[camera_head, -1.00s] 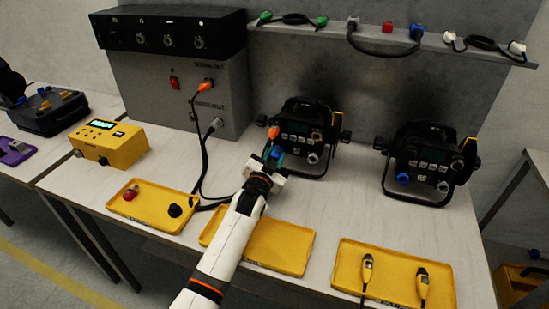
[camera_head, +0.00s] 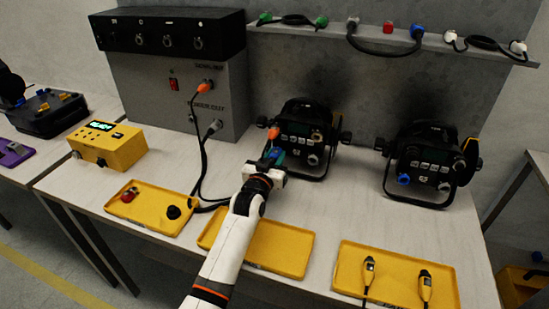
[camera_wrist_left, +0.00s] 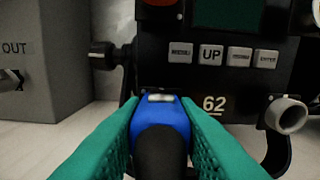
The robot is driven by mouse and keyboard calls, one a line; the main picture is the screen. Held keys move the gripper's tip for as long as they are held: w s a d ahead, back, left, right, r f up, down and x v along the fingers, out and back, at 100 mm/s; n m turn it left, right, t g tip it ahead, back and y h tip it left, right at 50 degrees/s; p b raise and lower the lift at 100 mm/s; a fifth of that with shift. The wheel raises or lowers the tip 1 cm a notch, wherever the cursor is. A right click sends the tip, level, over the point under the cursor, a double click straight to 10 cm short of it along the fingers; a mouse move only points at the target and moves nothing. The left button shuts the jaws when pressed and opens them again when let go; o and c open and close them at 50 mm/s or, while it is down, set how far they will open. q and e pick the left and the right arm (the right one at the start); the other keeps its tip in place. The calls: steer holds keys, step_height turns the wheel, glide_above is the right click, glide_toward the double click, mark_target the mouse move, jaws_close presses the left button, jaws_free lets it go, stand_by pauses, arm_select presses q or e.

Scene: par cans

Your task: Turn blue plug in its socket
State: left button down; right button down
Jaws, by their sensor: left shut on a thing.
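The blue plug (camera_wrist_left: 160,118) shows in the left wrist view between the green finger pads of my left gripper (camera_wrist_left: 160,135), which is shut on it. Its front end is against the lower part of the left par can's panel, left of the number 62; the socket itself is hidden behind it. In the head view the left par can (camera_head: 300,143) stands on the table, and my left gripper (camera_head: 273,160) reaches its lower left. An orange plug (camera_head: 273,133) sits just above the gripper. A grey-white socket (camera_wrist_left: 287,115) is right of the blue plug. My right gripper is out of view.
A second par can (camera_head: 430,160) stands to the right. Yellow trays lie in front: left tray (camera_head: 150,217), middle tray (camera_head: 280,245), right tray (camera_head: 395,285). A grey power box (camera_head: 225,95) with black cables (camera_head: 203,160) stands left. A shelf (camera_head: 460,48) holds short cables.

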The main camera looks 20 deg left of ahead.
arm_select(q)
steer(key=shift+r, duration=0.1)
steer(key=c, duration=1.1)
jaws_free()
steer(key=shift+w, duration=0.1)
steer(key=shift+o, duration=0.2)
